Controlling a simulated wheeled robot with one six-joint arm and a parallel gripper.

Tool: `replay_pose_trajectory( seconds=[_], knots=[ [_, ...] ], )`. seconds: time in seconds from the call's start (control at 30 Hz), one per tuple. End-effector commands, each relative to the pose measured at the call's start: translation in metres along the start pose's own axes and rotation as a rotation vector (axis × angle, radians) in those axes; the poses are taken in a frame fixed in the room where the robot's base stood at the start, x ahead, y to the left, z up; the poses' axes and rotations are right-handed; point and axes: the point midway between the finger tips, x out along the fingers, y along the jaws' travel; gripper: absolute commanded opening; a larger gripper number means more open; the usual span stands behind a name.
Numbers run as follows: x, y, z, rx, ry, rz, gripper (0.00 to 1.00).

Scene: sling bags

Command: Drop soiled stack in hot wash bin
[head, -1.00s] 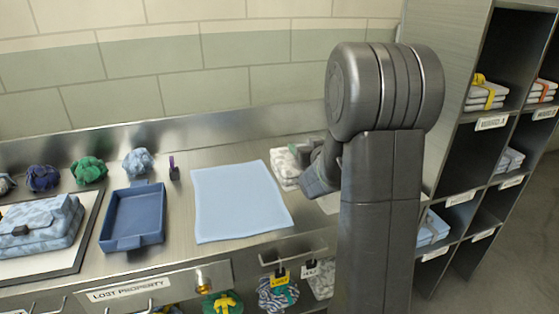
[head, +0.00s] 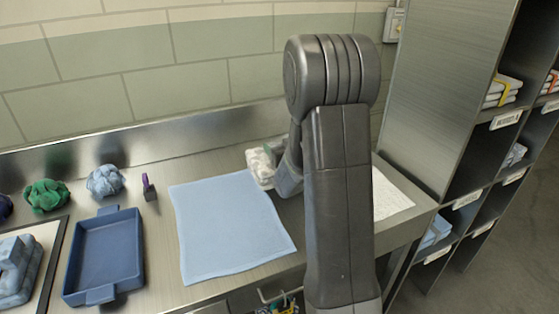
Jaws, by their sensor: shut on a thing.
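A folded whitish-grey stack (head: 259,168) with a bit of green shows at the back of the steel counter, just right of the light blue cloth. My gripper (head: 281,171) is at the stack's right side, partly behind my own arm. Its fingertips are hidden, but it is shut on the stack. I cannot tell whether the stack is lifted off the counter. No bin with a readable hot wash label is in view.
The light blue cloth (head: 230,228) lies flat, with a blue tray (head: 105,262) to its left. Crumpled green (head: 46,196) and pale blue (head: 105,181) bundles sit behind. A white speckled sheet (head: 391,197) lies right of my arm. Shelving (head: 440,90) stands at the right.

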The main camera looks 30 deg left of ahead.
Motion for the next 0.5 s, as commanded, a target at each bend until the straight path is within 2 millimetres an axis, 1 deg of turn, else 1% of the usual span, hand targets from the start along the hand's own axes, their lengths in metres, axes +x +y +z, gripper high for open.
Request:
replay_pose_trajectory(
  seconds=[0.07,0.13,0.33,0.5],
  knots=[
    [0.001,0.0,0.002,-0.001,0.004,-0.001,0.0],
    [0.002,0.0,0.009,0.0,0.002,0.0,0.0],
    [0.007,0.0,0.034,0.0,0.001,-0.001,0.0],
    [0.009,0.0,0.043,-0.001,0.003,0.0,0.0]
  ],
)
